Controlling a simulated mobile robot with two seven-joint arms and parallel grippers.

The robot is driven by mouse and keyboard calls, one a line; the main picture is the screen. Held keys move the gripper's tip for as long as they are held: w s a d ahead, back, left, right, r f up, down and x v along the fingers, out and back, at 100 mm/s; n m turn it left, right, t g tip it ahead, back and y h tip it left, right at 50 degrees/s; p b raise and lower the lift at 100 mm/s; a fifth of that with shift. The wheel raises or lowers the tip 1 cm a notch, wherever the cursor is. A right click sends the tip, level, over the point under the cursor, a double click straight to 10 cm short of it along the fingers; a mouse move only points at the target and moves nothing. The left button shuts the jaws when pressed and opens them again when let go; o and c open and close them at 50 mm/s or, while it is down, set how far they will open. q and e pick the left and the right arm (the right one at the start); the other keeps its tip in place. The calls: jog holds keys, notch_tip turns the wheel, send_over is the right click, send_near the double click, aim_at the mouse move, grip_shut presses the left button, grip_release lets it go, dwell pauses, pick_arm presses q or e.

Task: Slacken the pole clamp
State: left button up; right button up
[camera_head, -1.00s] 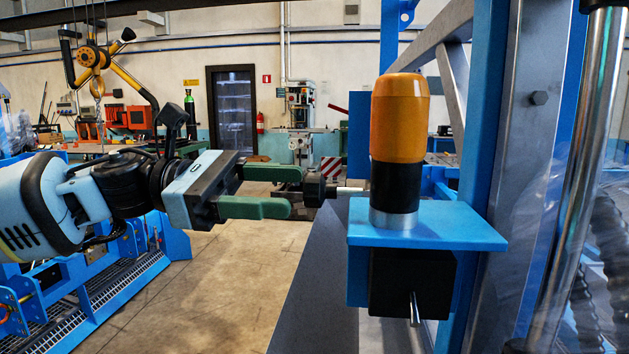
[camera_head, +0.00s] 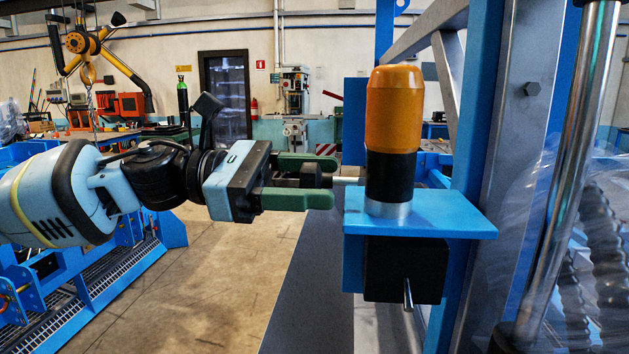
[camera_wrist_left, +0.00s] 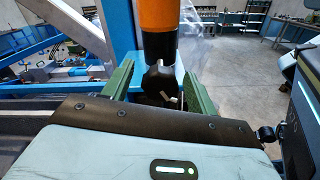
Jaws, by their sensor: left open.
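A black knob (camera_head: 313,174) on a thin metal rod (camera_head: 347,181) sticks out left from the clamp at the orange and black cylinder (camera_head: 393,110). The cylinder stands upright on a blue bracket (camera_head: 440,222). My left gripper (camera_head: 334,182) has green fingers, open, one on each side of the knob; I cannot tell if they touch it. In the left wrist view the black knob (camera_wrist_left: 160,82) sits between the two fingers of my left gripper (camera_wrist_left: 157,78), below the orange cylinder (camera_wrist_left: 157,14). My right gripper is not in view.
A black block (camera_head: 405,268) with a small metal lever hangs under the bracket. A blue post and a shiny vertical rod (camera_head: 575,160) stand to the right. Open floor (camera_head: 220,270) lies below my left arm; blue machinery is at the far left.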

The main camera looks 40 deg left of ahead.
pick_arm(q)
jog(key=shift+w+d, duration=0.1)
jog(key=shift+d, duration=0.1)
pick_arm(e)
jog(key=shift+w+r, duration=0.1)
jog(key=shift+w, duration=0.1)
pick_arm(q)
jog(key=shift+c, duration=0.5)
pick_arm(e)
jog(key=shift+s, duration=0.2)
pick_arm(q)
jog(key=c, duration=0.9)
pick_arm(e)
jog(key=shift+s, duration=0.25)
